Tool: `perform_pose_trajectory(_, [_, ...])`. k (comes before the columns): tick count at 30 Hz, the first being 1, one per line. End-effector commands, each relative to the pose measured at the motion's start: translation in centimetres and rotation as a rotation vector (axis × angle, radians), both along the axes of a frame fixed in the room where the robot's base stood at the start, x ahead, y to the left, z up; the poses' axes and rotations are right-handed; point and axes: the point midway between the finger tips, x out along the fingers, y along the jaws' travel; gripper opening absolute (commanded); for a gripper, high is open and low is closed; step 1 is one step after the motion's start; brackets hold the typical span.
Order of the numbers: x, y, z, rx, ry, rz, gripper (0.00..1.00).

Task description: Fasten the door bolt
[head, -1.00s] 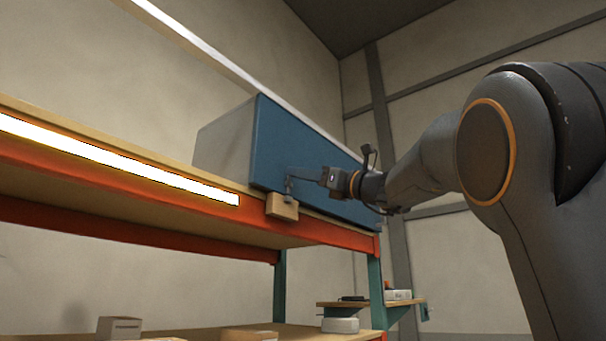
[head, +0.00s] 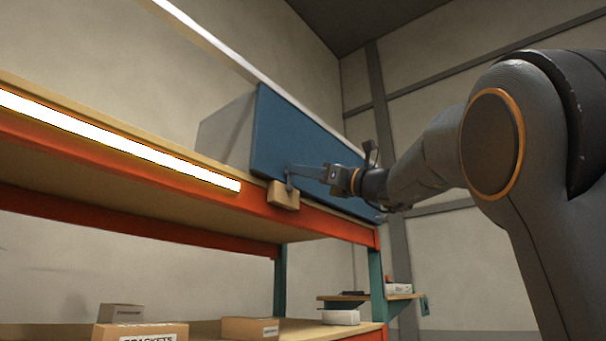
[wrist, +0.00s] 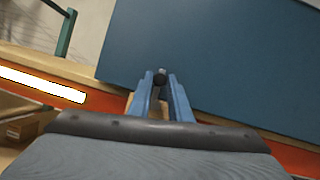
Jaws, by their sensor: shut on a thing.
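A cabinet with a blue door (head: 300,140) stands on the upper shelf, and the door looks closed. A small wooden block (head: 283,195) sits on the shelf's front edge, below the door's lower left part. My gripper (head: 300,172) is at the lower part of the door. In the wrist view my gripper (wrist: 162,85) is shut on a small dark round bolt knob (wrist: 160,79) in front of the blue door (wrist: 215,60). The rest of the bolt is mostly hidden by the fingers. I cannot tell how far the bolt reaches into the block.
A bright light strip (head: 120,137) runs along the orange shelf beam left of the block. Cardboard boxes (head: 250,328) stand on the lower shelf. A small side shelf (head: 370,297) holds several items. The space before the door is otherwise clear.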

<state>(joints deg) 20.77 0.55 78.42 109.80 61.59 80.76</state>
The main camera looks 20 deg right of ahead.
Motion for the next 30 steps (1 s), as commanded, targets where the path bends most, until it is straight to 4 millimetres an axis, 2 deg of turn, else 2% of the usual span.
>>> perform_pose_trajectory(1, [0.3,-0.2,-0.6,-0.002,0.011,-0.003,0.0])
perform_pose_trajectory(4, [0.4,-0.2,-0.7,-0.003,0.013,-0.004,0.0])
perform_pose_trajectory(5, [0.4,-0.3,-0.7,-0.003,0.013,-0.004,0.23])
perform_pose_trajectory(7, [0.4,-0.3,-0.7,-0.002,0.012,-0.003,0.34])
perform_pose_trajectory(8, [0.4,-0.2,-0.6,-0.002,0.012,-0.003,0.36])
perform_pose_trajectory(19, [-0.1,-0.6,-0.7,-0.001,0.008,-0.004,0.36])
perform_pose_trajectory(30, [-3.9,-4.2,-3.0,-0.002,0.009,-0.006,0.36])
